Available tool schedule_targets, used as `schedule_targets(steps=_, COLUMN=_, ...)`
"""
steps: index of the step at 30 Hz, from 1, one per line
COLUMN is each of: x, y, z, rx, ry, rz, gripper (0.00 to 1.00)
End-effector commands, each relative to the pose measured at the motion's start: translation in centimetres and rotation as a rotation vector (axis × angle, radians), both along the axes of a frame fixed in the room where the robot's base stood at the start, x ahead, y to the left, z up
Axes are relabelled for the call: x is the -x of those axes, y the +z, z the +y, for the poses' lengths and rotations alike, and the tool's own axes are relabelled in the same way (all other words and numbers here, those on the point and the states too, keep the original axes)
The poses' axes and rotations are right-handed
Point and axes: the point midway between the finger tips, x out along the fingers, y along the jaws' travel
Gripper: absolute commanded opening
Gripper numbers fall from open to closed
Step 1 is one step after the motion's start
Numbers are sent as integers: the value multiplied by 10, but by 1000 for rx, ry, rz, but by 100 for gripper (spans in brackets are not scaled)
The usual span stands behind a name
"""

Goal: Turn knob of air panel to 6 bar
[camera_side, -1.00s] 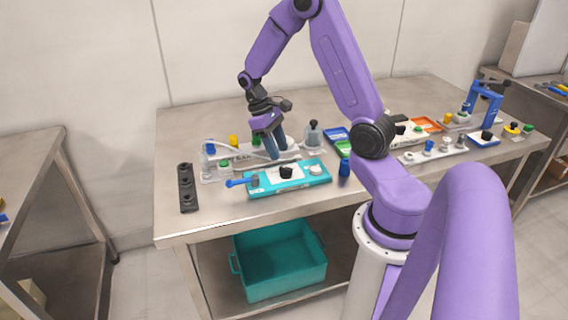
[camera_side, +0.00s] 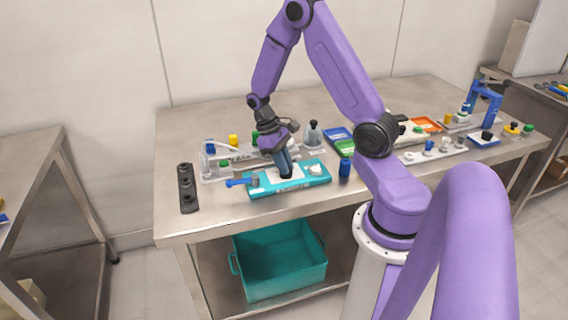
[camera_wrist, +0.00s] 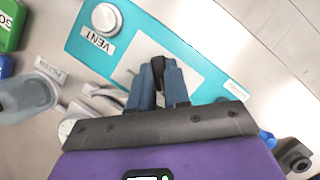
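The air panel is a teal box (camera_side: 262,189) with a pale plate, lying on the bench; it also shows in the wrist view (camera_wrist: 90,45). Its black knob (camera_wrist: 157,68) stands on the pale plate. My gripper (camera_side: 285,175) points down at the knob from above. In the wrist view my two blue-grey fingers (camera_wrist: 159,68) are on either side of the knob, with little or no gap. I cannot tell whether they press on it. The knob's pointer and the scale marks cannot be read. A white button (camera_wrist: 106,17) labelled VENT sits on the panel beside the knob.
A blue fitting (camera_side: 237,183) sticks out of the panel's left end. A black rail (camera_side: 187,188) lies to the left, and a blue cylinder (camera_side: 345,167) stands to the right. A clear-grey cup (camera_wrist: 28,95) is near my gripper. The bench front is clear.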

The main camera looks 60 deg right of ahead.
Motion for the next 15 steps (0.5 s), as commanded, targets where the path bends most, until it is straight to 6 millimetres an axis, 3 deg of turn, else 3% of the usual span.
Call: schedule_targets(steps=15, x=-1, y=1, z=-1, rx=0, ry=-156, rz=-1, gripper=0)
